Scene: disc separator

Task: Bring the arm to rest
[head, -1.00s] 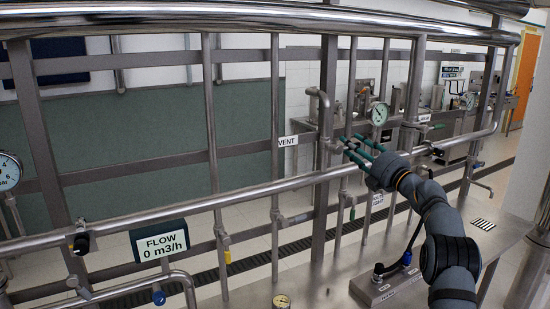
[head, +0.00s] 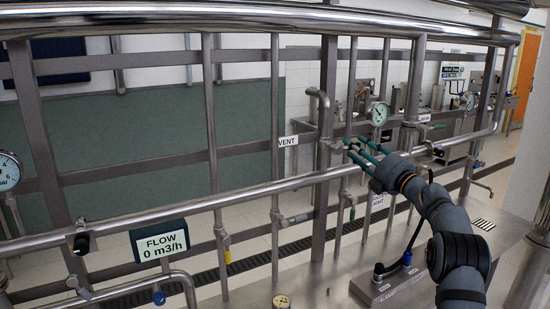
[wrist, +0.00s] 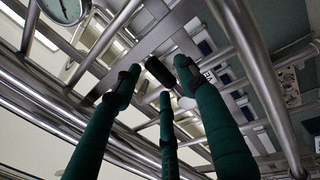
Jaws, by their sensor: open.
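My grey arm reaches up from the lower right.
A long horizontal pipe (head: 255,192) crosses in front of the rack, and a thick pipe (head: 250,17) runs along the top. A flow display (head: 160,243) is at lower left. A steel box (head: 388,287) stands below my arm. Upright pipes leave narrow gaps near my gripper.

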